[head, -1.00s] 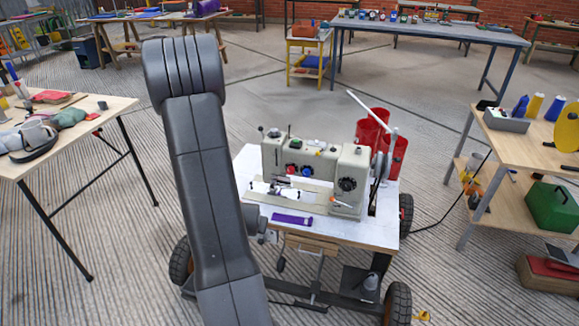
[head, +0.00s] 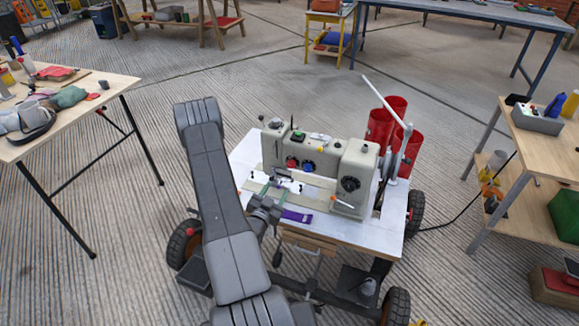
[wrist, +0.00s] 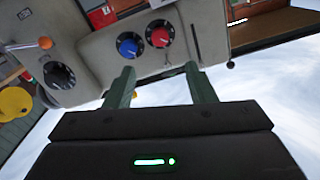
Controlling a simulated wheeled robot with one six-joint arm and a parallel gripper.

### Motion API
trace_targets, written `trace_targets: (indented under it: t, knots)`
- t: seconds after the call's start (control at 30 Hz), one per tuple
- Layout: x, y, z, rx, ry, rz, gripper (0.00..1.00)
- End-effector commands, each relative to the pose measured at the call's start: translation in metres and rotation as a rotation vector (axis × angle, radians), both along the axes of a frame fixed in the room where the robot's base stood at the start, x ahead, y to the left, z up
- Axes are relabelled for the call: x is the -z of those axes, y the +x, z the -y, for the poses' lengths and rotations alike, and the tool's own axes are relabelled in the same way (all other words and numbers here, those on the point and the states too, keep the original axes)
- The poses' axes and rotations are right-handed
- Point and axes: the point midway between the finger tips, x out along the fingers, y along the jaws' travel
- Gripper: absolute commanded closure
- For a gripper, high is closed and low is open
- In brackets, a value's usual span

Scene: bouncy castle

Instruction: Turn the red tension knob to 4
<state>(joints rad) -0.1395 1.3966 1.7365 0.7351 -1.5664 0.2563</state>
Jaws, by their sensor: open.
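The red tension knob (wrist: 159,34) is on the front of a beige sewing machine (head: 357,165), beside a blue knob (wrist: 130,45). In the head view the red knob (head: 292,163) is small, left of the blue knob (head: 308,166). The wrist view looks upside down, and there the red knob is right of the blue one. My gripper (wrist: 160,72) is open and empty. Its two green fingers point towards the panel, apart from the red knob, which shows between and beyond their tips. In the head view my gripper (head: 282,186) is in front of the machine, low and left.
The machine stands on a wheeled white-topped cart (head: 246,160). A purple object (head: 297,215) lies near its front edge. Red cylinders (head: 381,126) and a white rod stand behind. A dark dial (wrist: 59,75) and an orange-tipped lever (wrist: 44,43) are further along the machine.

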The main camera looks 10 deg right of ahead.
Motion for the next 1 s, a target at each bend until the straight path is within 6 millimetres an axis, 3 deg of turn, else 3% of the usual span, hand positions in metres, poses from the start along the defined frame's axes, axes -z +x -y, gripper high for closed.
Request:
trace_targets:
  t: [0.53, 0.7, 1.0]
  knots:
    - [-0.001, 0.088, 0.06, 0.0, 0.001, 0.001, 0.5]
    - [-0.001, 0.102, 0.07, 0.0, 0.001, -0.001, 0.5]
    - [0.0, 0.106, 0.072, -0.001, 0.0, -0.002, 0.5]
